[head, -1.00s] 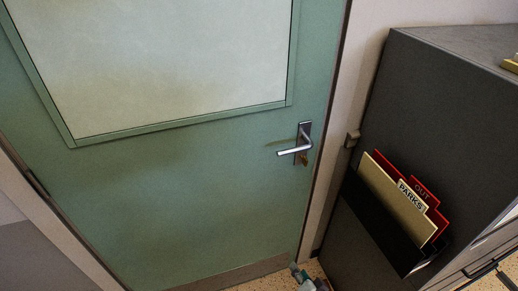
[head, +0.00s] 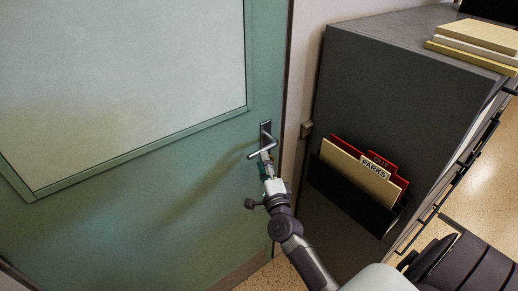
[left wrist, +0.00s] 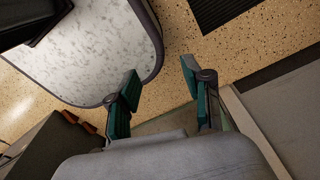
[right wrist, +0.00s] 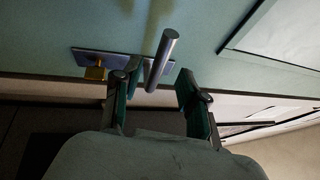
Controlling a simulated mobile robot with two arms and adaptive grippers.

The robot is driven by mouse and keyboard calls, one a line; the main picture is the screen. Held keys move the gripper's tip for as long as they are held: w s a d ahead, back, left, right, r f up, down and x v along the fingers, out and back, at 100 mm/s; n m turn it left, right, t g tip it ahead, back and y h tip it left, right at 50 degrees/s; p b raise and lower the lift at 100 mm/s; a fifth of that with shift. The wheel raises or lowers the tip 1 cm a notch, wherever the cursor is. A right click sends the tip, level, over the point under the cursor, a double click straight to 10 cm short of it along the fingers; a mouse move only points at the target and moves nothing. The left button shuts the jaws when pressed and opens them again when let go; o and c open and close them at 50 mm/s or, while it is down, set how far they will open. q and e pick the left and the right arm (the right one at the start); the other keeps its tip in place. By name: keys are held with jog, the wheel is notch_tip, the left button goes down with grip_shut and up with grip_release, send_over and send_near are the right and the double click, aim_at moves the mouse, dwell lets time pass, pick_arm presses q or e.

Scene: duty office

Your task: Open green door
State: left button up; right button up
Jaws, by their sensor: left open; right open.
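The green door (head: 200,185) has a large pale panel and appears shut in its frame. Its silver lever handle (head: 264,150) is near the door's right edge. It also shows in the right wrist view (right wrist: 161,58), with a brass piece on its plate. My right gripper (head: 265,163) is at the lever. In the right wrist view its open fingers (right wrist: 158,80) stand on either side of the lever; I cannot tell whether they touch it. My left gripper (left wrist: 161,75) is open and empty over the floor, outside the head view.
A dark grey cabinet (head: 385,95) stands right of the door, with a folder holder (head: 350,197) on its side and stacked papers (head: 475,42) on top. A dark chair (head: 462,265) is at the lower right. A pale rounded surface (left wrist: 100,50) is near my left gripper.

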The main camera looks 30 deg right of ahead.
aim_at(260, 150)
jog(key=x, duration=0.4)
jog(key=shift+w+d+p, duration=0.15)
jog(key=shift+w+p, duration=0.15)
jog(key=shift+w, duration=0.1)
grip_shut()
